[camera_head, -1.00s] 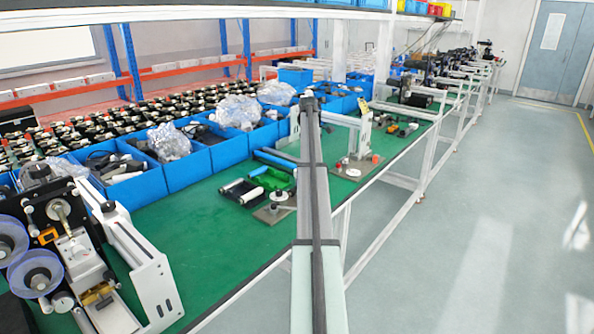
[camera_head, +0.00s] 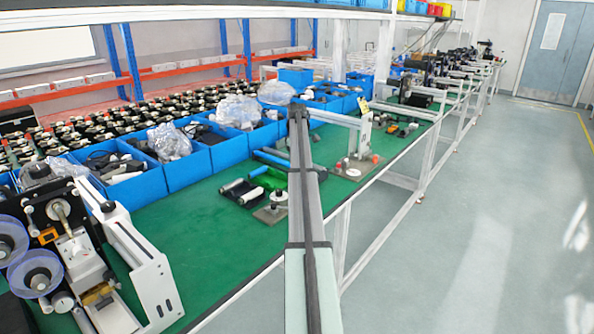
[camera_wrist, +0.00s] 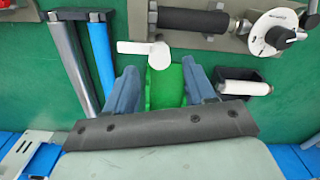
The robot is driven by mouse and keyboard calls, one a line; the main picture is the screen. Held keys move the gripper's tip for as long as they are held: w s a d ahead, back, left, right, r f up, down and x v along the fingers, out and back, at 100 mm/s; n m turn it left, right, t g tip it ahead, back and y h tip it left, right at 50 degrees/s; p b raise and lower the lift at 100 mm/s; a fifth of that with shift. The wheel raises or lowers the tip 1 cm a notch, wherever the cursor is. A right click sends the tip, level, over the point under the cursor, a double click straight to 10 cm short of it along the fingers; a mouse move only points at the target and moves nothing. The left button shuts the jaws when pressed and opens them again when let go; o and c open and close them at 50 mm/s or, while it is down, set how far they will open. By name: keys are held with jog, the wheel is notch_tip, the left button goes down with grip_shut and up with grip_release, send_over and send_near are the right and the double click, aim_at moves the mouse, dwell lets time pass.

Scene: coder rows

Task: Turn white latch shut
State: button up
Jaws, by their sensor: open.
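A white flat lever with a round end (camera_wrist: 158,56), which looks like the latch, shows just ahead of my gripper (camera_wrist: 160,68) in the wrist view. My two blue-grey fingers are apart, with a green part (camera_wrist: 166,92) visible between them. The lever's narrow arm points left, and its round end lies near the middle of the finger gap. I cannot tell whether a finger touches it. In the head view my arm stands in front of the bench, and neither my fingers nor the lever can be made out.
In the wrist view, a white dial (camera_wrist: 262,42) and a black roller (camera_wrist: 192,21) sit at the top. A blue rod (camera_wrist: 101,62) lies left, a white roller (camera_wrist: 245,88) right. In the head view, blue bins (camera_head: 187,165) line the green bench (camera_head: 215,235).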

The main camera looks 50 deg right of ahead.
jog(key=shift+f, duration=2.1)
jog(key=shift+c, duration=0.3)
grip_shut()
